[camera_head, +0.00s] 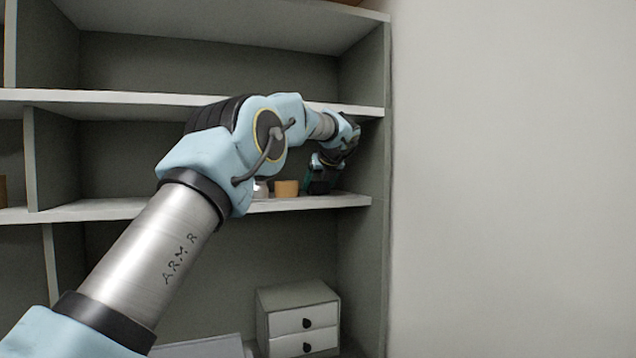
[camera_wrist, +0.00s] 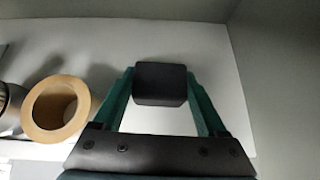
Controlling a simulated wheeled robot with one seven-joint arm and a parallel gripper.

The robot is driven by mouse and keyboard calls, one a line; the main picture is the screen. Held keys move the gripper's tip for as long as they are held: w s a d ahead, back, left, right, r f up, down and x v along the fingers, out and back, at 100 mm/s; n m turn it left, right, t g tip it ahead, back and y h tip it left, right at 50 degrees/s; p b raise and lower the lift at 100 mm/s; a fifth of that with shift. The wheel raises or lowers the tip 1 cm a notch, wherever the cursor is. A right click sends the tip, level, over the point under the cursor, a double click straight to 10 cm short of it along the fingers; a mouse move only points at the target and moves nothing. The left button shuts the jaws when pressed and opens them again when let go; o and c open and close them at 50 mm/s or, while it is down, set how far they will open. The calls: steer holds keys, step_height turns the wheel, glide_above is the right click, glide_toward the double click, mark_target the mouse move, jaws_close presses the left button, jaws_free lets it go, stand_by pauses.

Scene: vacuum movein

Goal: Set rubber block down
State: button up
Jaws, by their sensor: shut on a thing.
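The rubber block (camera_wrist: 161,83) is a dark, nearly black block with rounded edges. It shows in the wrist view between the tips of the two green fingers. My gripper (camera_wrist: 160,88) is shut on it. In the head view my gripper (camera_head: 321,180) is inside the right end of the middle shelf compartment, low over the shelf board (camera_head: 345,200). The block cannot be made out clearly in the head view. From these views I cannot tell whether the block touches the board.
A tan ring-shaped roll (camera_wrist: 56,108) stands just left of my gripper; it also shows in the head view (camera_head: 286,188). A metallic object (camera_wrist: 10,105) stands left of the roll. The shelf's side wall (camera_head: 372,150) is close on the right. A small drawer box (camera_head: 298,318) is below.

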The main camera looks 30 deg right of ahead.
steer(key=shift+f, duration=0.2)
steer(key=o, duration=1.4)
steer(key=shift+r, duration=0.1)
steer(key=b+v, duration=0.1)
steer(key=v, duration=0.2)
steer(key=shift+b, duration=0.3)
steer(key=shift+s+a+b, duration=0.35)
steer(key=shift+s+b, duration=0.55)
steer(key=shift+s, duration=1.05)
steer(key=shift+s+a+b, duration=0.4)
steer(key=shift+s+b, duration=0.5)
steer(key=shift+s, duration=1.05)
steer(key=shift+s+a+b, duration=0.35)
steer(key=shift+s+b, duration=0.55)
steer(key=shift+s, duration=1.05)
